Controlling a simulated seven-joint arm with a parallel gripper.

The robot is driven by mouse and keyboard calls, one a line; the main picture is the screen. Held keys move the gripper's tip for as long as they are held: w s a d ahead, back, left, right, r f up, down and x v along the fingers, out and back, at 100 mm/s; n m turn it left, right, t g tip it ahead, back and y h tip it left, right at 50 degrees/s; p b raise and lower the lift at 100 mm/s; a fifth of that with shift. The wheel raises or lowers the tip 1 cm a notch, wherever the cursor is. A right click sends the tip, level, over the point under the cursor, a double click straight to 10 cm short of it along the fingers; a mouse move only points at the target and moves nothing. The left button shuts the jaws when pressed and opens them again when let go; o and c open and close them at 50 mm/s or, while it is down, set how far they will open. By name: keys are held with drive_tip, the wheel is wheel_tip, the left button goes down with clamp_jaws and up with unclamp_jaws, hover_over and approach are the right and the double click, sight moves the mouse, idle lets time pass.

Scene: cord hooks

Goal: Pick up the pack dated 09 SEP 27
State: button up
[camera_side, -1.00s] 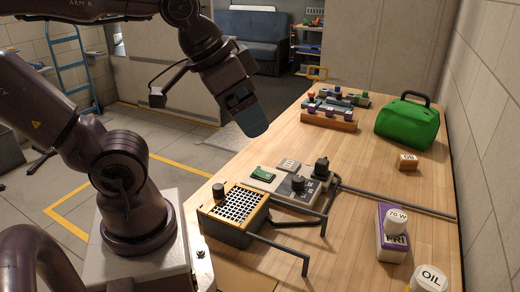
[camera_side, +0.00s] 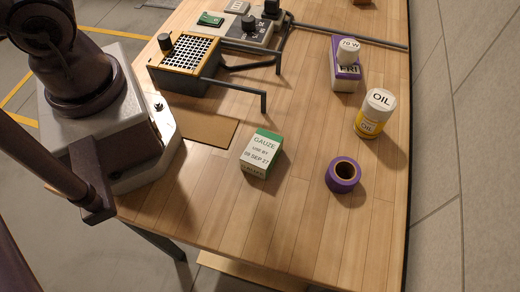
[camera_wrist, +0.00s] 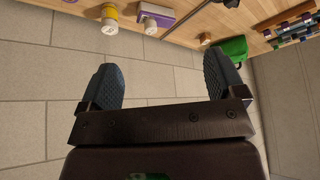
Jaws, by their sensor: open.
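The gauze pack (camera_side: 262,154) stands on the wooden table in the side view. It is a white and green box printed "GAUZE USE BY 09 SEP 27". My gripper (camera_wrist: 165,85) shows in the wrist view with its two dark fingers wide apart and nothing between them. It points towards the grey block wall and floor side, away from the pack. The pack is not in the wrist view, and my gripper is outside the side view.
A purple tape roll (camera_side: 343,174) is right of the pack. An oil bottle (camera_side: 375,113) and a purple "FRI" box with a "70 W" bulb (camera_side: 346,66) stand farther back. A grille-topped box (camera_side: 187,60) has a bent rod reaching over the table. A brown mat (camera_side: 210,130) lies left. The front table area is clear.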

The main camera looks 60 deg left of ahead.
drive_tip(key=n+g, duration=0.6)
drive_tip(key=n, duration=0.1)
hover_over(264, 145)
wheel_tip(264, 145, down, 22)
wheel_tip(264, 145, down, 12)
drive_tip(key=shift+f, duration=0.25)
drive_tip(key=c, duration=1)
